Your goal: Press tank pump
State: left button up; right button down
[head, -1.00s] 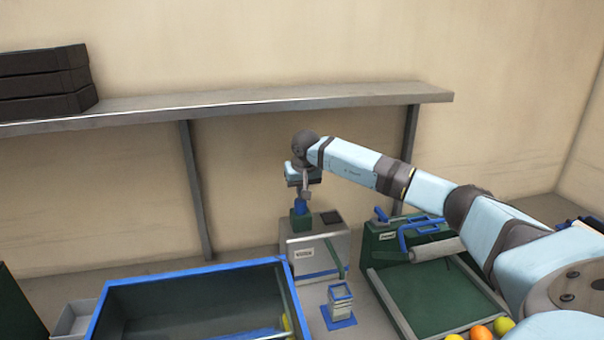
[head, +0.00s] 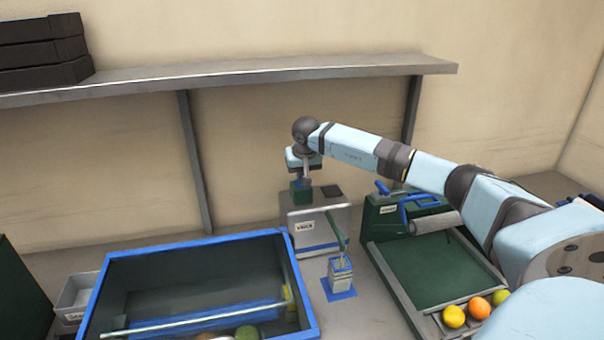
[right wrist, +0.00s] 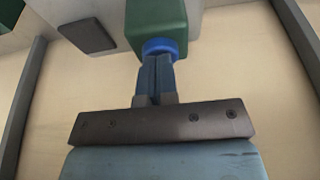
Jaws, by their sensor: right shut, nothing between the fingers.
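The tank (head: 318,230) is a pale box with a label, standing on the table below the shelf. A green block (head: 301,193) stands on its top left; a blue round pump button on it shows in the right wrist view (right wrist: 160,47). My right gripper (right wrist: 155,60) is shut and empty, pointing down with its fingertips at the blue button. They look in contact with it. In the head view the right gripper (head: 306,178) hides most of the button. My left gripper is not in view.
A blue-rimmed bin (head: 190,250) with fruit inside is left of the tank. A small stand on a blue pad (head: 341,289) is in front. A shelf (head: 300,78) runs above.

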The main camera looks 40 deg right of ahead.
jog(key=b+v, duration=0.1)
jog(key=v, duration=1.3)
jog(key=shift+b, duration=0.4)
jog(key=shift+f, duration=0.2)
dwell(0.6)
